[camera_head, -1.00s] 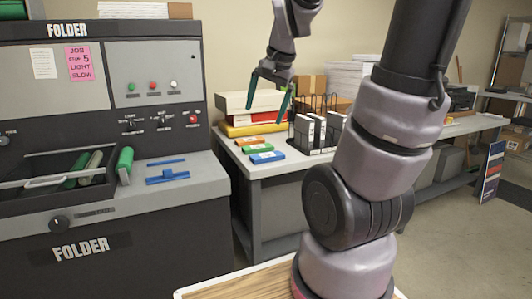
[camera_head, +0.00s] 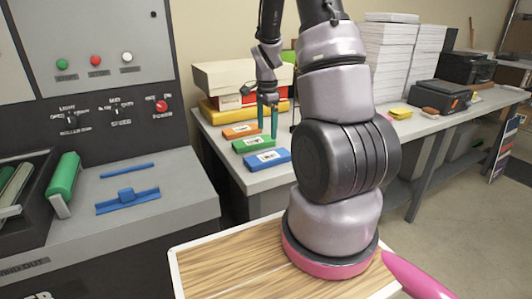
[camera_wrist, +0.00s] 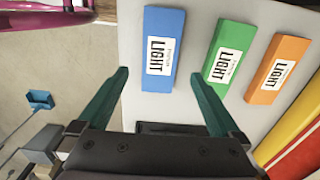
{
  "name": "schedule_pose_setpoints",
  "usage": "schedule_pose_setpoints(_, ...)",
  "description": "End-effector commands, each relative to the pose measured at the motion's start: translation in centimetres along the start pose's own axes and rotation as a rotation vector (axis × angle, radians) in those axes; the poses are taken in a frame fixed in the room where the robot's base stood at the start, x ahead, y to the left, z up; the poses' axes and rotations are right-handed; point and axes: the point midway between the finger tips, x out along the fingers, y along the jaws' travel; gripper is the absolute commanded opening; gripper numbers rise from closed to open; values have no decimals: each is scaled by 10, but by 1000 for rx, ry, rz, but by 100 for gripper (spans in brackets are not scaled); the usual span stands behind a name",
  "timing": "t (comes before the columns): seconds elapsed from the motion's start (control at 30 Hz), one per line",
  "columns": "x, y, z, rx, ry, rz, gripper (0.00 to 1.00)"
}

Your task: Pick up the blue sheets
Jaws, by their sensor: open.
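The blue sheets (camera_head: 263,160) are a flat blue pack with a white label, lying near the front edge of the grey table (camera_head: 262,184). In the wrist view, the blue sheets (camera_wrist: 164,22) lie ahead, in line with the gap between my fingers, and their label reads LIGHT. My gripper (camera_head: 267,134) is open and empty, pointing down near the packs. In the wrist view, my gripper's fingers (camera_wrist: 160,74) are spread on either side of the blue pack's near end. Its height above the pack is hard to tell.
A green pack (camera_head: 254,144) and an orange pack (camera_head: 240,131) lie beside the blue one. Yellow and red boxes (camera_head: 222,116) are stacked behind. The folder machine (camera_head: 165,215) stands left. Paper stacks (camera_head: 388,60) stand farther right.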

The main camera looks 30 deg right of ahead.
Motion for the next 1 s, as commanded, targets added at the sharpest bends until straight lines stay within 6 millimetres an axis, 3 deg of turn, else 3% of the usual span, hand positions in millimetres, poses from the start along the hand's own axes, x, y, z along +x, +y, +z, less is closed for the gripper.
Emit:
schedule_pose_setpoints(0.3,45,0,-2,5,0,5,100)
schedule_pose_setpoints(0.57,67,1,-4,6,0,5,100)
schedule_pose_setpoints(0.8,102,1,-7,4,0,5,100)
schedule_pose_setpoints(1.0,110,1,-8,4,1,2,100)
